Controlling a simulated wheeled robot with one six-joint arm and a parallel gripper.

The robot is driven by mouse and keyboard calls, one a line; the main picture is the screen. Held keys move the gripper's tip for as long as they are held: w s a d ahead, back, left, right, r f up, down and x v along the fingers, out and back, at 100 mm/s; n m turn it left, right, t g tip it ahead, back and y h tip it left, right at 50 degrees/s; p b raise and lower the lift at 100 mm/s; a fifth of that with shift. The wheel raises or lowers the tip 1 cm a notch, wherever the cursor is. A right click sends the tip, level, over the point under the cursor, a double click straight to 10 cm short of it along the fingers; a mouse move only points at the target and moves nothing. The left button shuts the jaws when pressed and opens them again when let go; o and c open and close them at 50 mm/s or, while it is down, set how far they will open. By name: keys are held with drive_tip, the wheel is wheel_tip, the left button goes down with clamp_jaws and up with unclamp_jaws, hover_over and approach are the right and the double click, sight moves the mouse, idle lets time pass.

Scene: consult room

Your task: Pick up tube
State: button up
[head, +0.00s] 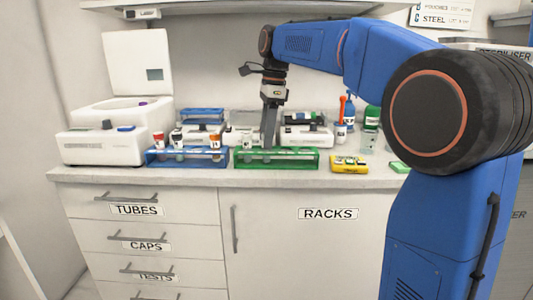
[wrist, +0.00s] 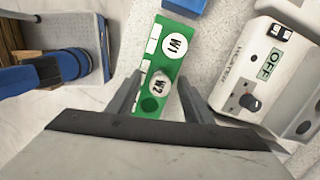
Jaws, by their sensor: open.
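A green rack (head: 290,159) stands near the front of the counter, and my gripper (head: 269,140) points straight down over it. In the wrist view the green rack (wrist: 178,27) holds two white-capped tubes, marked W1 (wrist: 173,46) and W2 (wrist: 161,82). My gripper (wrist: 160,92) is open there, with one finger on each side of the W2 cap and nothing visibly clamped. One empty dark hole shows just below W2. In the head view the gripper hides part of the rack and its tubes. I cannot tell whether the fingers touch W2.
A blue rack (head: 187,160) with several capped tubes stands to the left. A heater block (wrist: 265,75) reading OFF lies right of the green rack in the wrist view. A white centrifuge (head: 100,146) is at the far left. A yellow item (head: 349,164) lies right of the racks.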

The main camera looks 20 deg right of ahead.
drive_tip(key=shift+f, duration=0.15)
clamp_jaws()
